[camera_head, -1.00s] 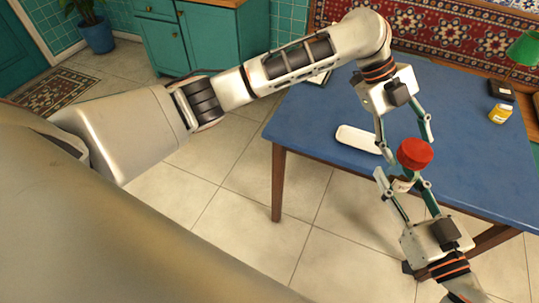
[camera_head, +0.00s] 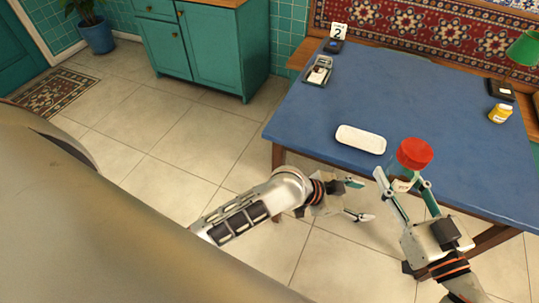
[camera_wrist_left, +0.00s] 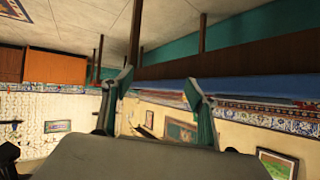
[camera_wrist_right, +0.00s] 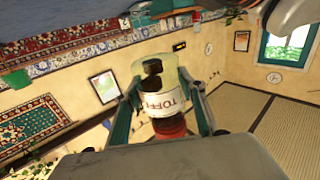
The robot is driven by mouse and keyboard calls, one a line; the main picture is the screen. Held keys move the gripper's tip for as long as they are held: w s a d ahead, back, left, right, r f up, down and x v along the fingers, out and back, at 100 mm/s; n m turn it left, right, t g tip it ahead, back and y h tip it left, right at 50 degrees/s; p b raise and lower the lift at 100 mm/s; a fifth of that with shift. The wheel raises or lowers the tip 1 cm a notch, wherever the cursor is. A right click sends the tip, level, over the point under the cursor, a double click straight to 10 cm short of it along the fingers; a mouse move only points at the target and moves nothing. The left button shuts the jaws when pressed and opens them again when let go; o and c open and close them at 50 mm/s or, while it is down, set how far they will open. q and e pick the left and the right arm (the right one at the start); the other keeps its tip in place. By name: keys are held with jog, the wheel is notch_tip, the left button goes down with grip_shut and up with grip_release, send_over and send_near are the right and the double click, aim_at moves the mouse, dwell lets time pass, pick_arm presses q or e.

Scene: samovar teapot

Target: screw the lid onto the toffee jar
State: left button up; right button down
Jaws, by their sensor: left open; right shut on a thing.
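The toffee jar (camera_wrist_right: 158,101) is clear with a pale label and brown sweets inside. It is held between the fingers of my right gripper (camera_wrist_right: 162,92), over the table's front edge in the head view. The red lid (camera_head: 414,153) sits at the jar's mouth, on top in the head view. It also shows in the right wrist view (camera_wrist_right: 170,125). How tightly it is seated I cannot tell. My left gripper (camera_head: 364,200) is open and empty, lower and to the left of the jar, apart from it and in front of the table.
An empty-looking white tray (camera_head: 360,139) lies on the blue table (camera_head: 430,110) near its front edge. A yellow jar (camera_head: 500,113) and a dark box (camera_head: 501,89) are at the right. A small device (camera_head: 318,70) and a number 2 sign (camera_head: 338,31) stand at the back left.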

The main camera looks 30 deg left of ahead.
jog(key=shift+r, duration=0.1)
pick_arm(q)
jog(key=s+a+f+n+t+y, duration=0.1)
jog(key=s+a+f+n+y, duration=0.2)
jog(key=s+a+f, duration=0.3)
jog(key=s+a+f+n+t+y, duration=0.2)
jog(key=s+a, duration=0.9)
jog(key=a, duration=0.6)
notch_tip(320, 180, down, 4)
jog(key=n+y, duration=0.1)
jog(key=n, duration=0.1)
jog(key=shift+r+n+y, duration=0.15)
jog(key=shift+n+y, duration=0.15)
